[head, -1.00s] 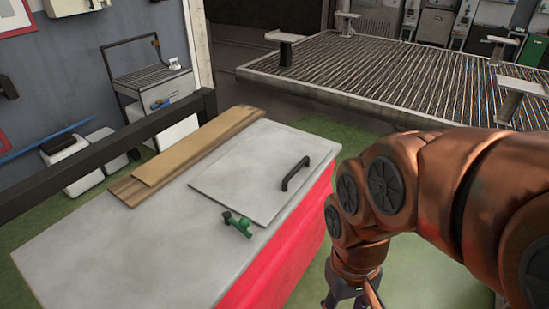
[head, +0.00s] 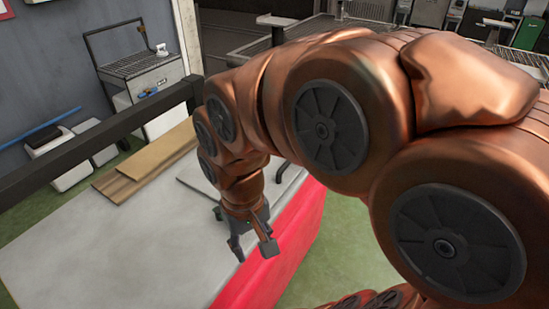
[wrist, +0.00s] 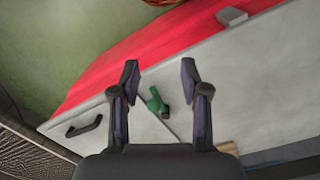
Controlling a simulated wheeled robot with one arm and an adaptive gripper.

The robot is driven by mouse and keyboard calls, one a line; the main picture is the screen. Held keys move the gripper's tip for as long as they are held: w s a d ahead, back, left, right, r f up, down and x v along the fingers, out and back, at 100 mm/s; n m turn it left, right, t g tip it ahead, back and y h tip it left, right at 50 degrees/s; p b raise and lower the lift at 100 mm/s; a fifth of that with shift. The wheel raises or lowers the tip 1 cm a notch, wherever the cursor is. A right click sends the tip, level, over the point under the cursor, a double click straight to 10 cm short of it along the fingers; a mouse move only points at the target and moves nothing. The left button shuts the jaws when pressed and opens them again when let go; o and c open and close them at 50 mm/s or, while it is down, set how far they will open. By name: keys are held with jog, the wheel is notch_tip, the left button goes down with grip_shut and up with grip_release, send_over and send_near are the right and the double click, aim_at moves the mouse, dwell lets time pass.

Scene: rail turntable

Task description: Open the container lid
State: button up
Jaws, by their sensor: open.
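The container has a red side (head: 292,228) and a pale grey top. Its lid (head: 190,172) is a flat grey panel, lying closed and mostly hidden behind my arm in the head view. The lid's black handle (head: 281,172) partly shows beside my arm; in the wrist view the whole handle (wrist: 84,126) is at the lower left, outside my fingers. My gripper (head: 253,250) is open and empty above the container top near its red side. In the wrist view, a small green object (wrist: 157,103) at the lid's edge appears between my open fingers (wrist: 160,76).
A black rail (head: 100,142) runs along the far side. A grey block (wrist: 232,16) shows on the container's edge in the wrist view. The container's near top is clear.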

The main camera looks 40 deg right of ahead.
jog(key=w+d+f+m+t+h+b, duration=0.1)
jog(key=w+d+m+b, duration=0.15)
jog(key=w+d, duration=0.4)
jog(key=w+d+f+m+t+b, duration=0.2)
jog(key=w+d+m, duration=0.2)
jog(key=w+d, duration=0.3)
jog(key=w+d+f+m+t+h+b, duration=0.1)
jog(key=w+d+m+b, duration=0.2)
jog(key=d, duration=0.6)
jog(key=w+d+f+m+h+b, duration=0.1)
jog(key=w+d+m, duration=0.25)
jog(key=d, duration=0.45)
jog(key=shift+w+p+x, duration=0.15)
jog(key=shift+p+x, duration=0.05)
jog(key=shift+x, duration=1.1)
jog(key=shift+w+p+x, duration=0.2)
jog(key=shift+x, duration=1.05)
jog(key=shift+w+p+x, duration=0.15)
jog(key=shift+p+x, duration=0.05)
jog(key=shift+x, duration=1.1)
jog(key=shift+d+r, duration=0.15)
jog(key=shift+r, duration=0.05)
grip_shut()
